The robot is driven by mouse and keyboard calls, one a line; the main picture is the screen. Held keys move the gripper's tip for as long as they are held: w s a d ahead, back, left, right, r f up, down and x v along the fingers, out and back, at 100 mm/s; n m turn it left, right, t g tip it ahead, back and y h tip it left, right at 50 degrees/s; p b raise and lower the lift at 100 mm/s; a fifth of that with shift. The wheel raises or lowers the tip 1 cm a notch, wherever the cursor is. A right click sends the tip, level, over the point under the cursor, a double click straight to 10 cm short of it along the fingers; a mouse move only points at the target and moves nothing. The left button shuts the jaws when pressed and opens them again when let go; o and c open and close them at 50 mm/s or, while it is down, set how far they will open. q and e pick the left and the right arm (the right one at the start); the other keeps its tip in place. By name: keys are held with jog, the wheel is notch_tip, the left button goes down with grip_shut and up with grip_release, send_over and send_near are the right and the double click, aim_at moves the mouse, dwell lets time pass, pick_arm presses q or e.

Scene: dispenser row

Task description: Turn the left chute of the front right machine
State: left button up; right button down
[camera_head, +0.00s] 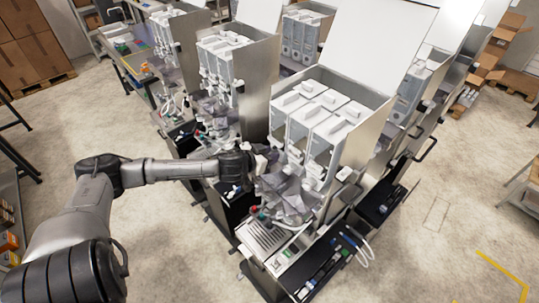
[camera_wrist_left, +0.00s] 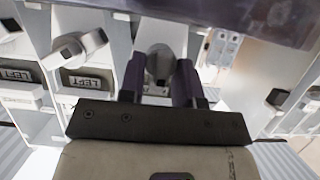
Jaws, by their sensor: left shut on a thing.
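The front right machine (camera_head: 318,130) has a steel housing and several clear-fronted canisters with white lids. My left gripper (camera_head: 264,160) reaches in from the left to the left side of its canister row, at chute height. In the left wrist view the two dark purple fingers (camera_wrist_left: 160,82) close around a rounded grey-white chute (camera_wrist_left: 159,60), one finger on each side. It is the left chute, as far as I can tell; the fingers hide part of it. Its exact angle cannot be told. My right gripper is in neither view.
Other white knobs or spouts (camera_wrist_left: 88,42) and "LEFT" labels (camera_wrist_left: 88,82) show beside the fingers. Translucent purplish trays (camera_head: 290,195) hang below the chutes, above a drip grille (camera_head: 262,236). Another machine (camera_head: 222,70) stands close behind to the left.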

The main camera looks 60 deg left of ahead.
pick_arm(q)
jog(key=shift+d+m+y, duration=0.2)
jog(key=shift+m+y, duration=0.7)
jog(key=shift+m, duration=0.2)
jog(key=shift+d+m+y, duration=0.15)
jog(key=shift+m+y, duration=0.65)
jog(key=shift+m, duration=0.4)
jog(key=o, duration=0.6)
jog(key=shift+f, duration=0.1)
jog(key=shift+b+v, duration=1.45)
jog(key=shift+v, duration=5.45)
